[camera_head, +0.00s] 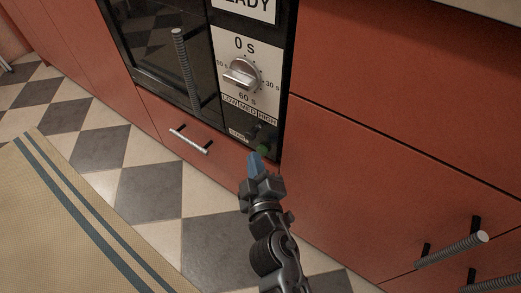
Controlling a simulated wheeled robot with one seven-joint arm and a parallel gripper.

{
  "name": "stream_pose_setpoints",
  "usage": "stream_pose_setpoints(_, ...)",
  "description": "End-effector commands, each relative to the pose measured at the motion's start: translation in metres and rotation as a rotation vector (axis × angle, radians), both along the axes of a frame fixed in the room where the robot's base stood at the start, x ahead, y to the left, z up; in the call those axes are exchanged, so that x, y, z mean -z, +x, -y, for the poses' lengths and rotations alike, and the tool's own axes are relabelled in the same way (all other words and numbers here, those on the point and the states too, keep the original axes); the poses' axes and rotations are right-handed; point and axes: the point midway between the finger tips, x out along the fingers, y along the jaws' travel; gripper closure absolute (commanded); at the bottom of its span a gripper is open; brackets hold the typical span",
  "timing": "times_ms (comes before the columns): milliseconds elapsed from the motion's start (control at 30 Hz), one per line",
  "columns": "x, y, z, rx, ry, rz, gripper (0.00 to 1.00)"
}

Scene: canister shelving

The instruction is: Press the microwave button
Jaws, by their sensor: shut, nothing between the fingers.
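The microwave (165,45) is built into the red cabinets, with a dark glass door and a ribbed vertical handle (187,68). Its control panel carries a timer dial (241,75) marked 0 s to 60 s. Below are LOW, MED and HIGH labels and a small switch. A round green button (263,149) sits near the panel's bottom right. My gripper (255,161) is shut and empty, its blue fingertips just left of and below the green button in the picture. I cannot tell whether they touch it.
A red drawer with a metal handle (191,139) lies below the microwave. Red cabinet fronts (390,150) with ribbed handles (452,249) stand at right. A beige striped rug (60,220) lies on the checkered floor at left.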

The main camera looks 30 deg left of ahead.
Motion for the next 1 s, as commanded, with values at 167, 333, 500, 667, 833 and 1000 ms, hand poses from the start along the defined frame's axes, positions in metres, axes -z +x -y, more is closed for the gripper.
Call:
stream_pose_setpoints(167, 0.0, -0.0001, -0.0002, -0.001, 0.0, 0.0, 1.0)
stream_pose_setpoints(333, -0.0003, 0.0002, -0.0002, -0.001, 0.0, 0.0, 1.0)
stream_pose_setpoints(500, -0.0005, 0.0017, -0.0002, -0.001, 0.0, 0.0, 1.0)
stream_pose_setpoints(667, -0.0007, 0.0034, -0.0003, -0.001, 0.0, 0.0, 1.0)
stream_pose_setpoints(833, -0.0007, 0.0053, -0.0001, -0.001, 0.0, 0.0, 1.0)
stream_pose_setpoints(1000, -0.0005, 0.0072, 0.0001, -0.001, 0.001, 0.0, 1.0)
